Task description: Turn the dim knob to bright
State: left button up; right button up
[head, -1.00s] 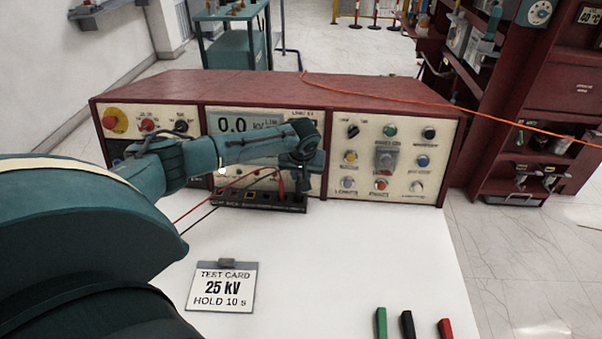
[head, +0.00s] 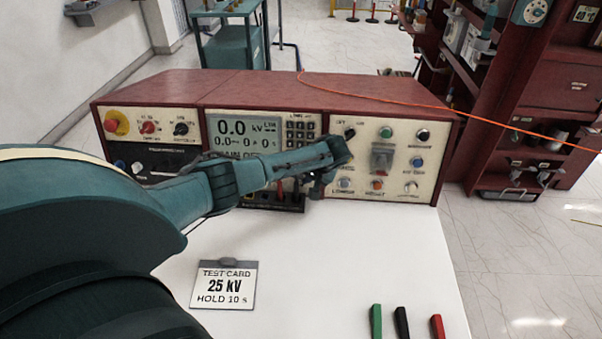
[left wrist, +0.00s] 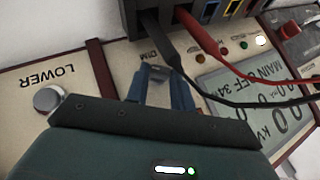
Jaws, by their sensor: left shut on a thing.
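The red high-voltage console (head: 260,85) stands on the white table. My left gripper (head: 318,187) is at its front, by the lower right corner of the middle panel. In the left wrist view the left gripper (left wrist: 163,76) has its fingers shut on a small grey knob (left wrist: 158,71) beside the label DIM. The fingers cover most of the knob, so its pointing direction cannot be told. In the head view my arm hides this knob. The main display (head: 247,130) reads 0.0 kV and is dimly lit. My right gripper is not in view.
A test card (head: 224,285) and green, black and red sticks (head: 401,323) lie on the table. An orange cable (head: 430,100) crosses the console top.

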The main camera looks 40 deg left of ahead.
pick_arm(q)
jog(key=o, duration=1)
jog(key=v, duration=1.3)
jog(key=shift+r, duration=0.15)
